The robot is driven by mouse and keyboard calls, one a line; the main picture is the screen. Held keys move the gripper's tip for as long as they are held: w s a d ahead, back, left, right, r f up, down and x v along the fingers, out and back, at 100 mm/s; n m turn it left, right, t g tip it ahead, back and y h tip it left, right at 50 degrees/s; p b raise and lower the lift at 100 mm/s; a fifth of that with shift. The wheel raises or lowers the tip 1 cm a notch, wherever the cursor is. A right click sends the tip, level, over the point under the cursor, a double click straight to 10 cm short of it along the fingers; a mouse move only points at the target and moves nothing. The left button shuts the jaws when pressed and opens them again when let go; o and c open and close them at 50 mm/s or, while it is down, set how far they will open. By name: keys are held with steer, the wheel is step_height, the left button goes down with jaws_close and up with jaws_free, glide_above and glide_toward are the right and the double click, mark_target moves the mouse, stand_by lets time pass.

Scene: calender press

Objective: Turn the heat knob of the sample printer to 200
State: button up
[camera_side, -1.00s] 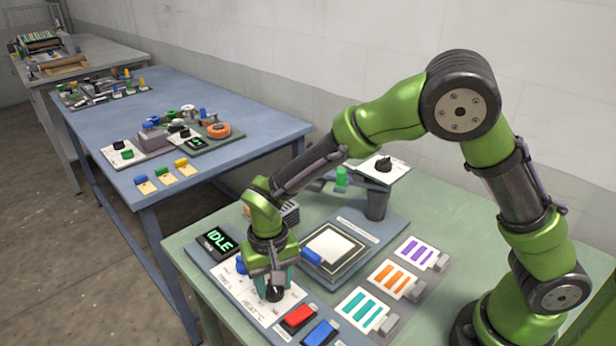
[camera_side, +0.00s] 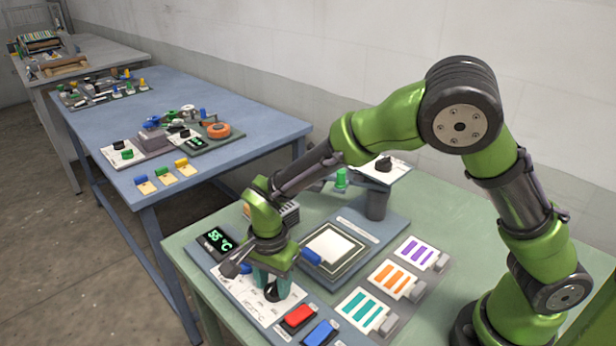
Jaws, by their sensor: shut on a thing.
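The sample printer's control panel (camera_side: 262,311) lies at the front left of the green table. My gripper (camera_side: 272,286) points down over it, shut on the black heat knob (camera_side: 272,293). The fingers hide part of the knob and its scale, so I cannot read the knob's setting. The printer's display (camera_side: 216,241) shows green figures that look like 95 °C.
A red button (camera_side: 299,316) and a blue button (camera_side: 321,333) sit just right of the knob. A square platen (camera_side: 319,275) with a blue handle lies behind. Sample cards with teal (camera_side: 366,311), orange (camera_side: 395,279) and purple (camera_side: 416,251) stripes lie to the right.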

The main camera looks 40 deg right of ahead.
mark_target(273, 286)
steer(key=shift+m, duration=1.5)
steer(key=o, duration=1.1)
steer(key=shift+c, duration=0.2)
step_height(273, 286, up, 17)
